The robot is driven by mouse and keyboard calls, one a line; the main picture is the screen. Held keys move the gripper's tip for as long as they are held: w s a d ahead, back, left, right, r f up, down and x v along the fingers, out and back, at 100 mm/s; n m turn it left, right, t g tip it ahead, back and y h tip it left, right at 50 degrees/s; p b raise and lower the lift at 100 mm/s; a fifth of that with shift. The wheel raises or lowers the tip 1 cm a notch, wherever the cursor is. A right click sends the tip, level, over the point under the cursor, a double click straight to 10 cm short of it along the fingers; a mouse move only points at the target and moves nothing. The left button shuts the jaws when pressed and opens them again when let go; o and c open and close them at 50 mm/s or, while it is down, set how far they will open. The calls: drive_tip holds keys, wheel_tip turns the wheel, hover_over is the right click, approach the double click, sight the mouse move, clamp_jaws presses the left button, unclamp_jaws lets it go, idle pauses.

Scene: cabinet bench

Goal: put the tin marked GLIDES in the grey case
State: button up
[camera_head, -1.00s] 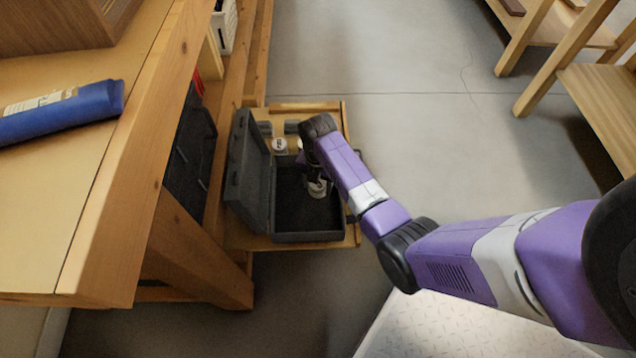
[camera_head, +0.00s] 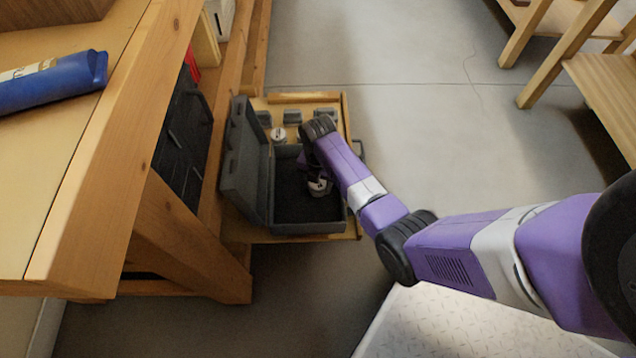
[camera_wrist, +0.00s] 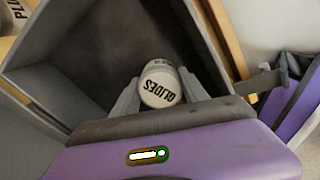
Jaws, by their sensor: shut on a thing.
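The tin marked GLIDES (camera_wrist: 160,86) is white with dark lettering and shows between the two fingers in the wrist view. My gripper (camera_wrist: 163,92) is shut on it. In the head view the tin (camera_head: 319,187) shows just under my gripper (camera_head: 318,180), over the open grey case. The grey case (camera_head: 310,228) has a dark inside, and its lid (camera_head: 240,150) stands up on the left. The case floor shows around the tin. I cannot tell whether the tin touches the floor.
The case sits in a pulled-out wooden drawer (camera_head: 345,110). Another white tin (camera_head: 278,134) and several grey blocks (camera_head: 292,117) are behind it. A tin marked PLU (camera_wrist: 18,8) shows at the wrist view's corner.

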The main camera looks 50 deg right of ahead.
drive_tip(key=shift+f, duration=0.3)
idle(0.4)
drive_tip(key=o, duration=1.5)
drive_tip(key=shift+o, duration=0.2)
wheel_tip(320, 180, up, 8)
drive_tip(key=p, duration=0.4)
drive_tip(key=shift+f, duration=0.1)
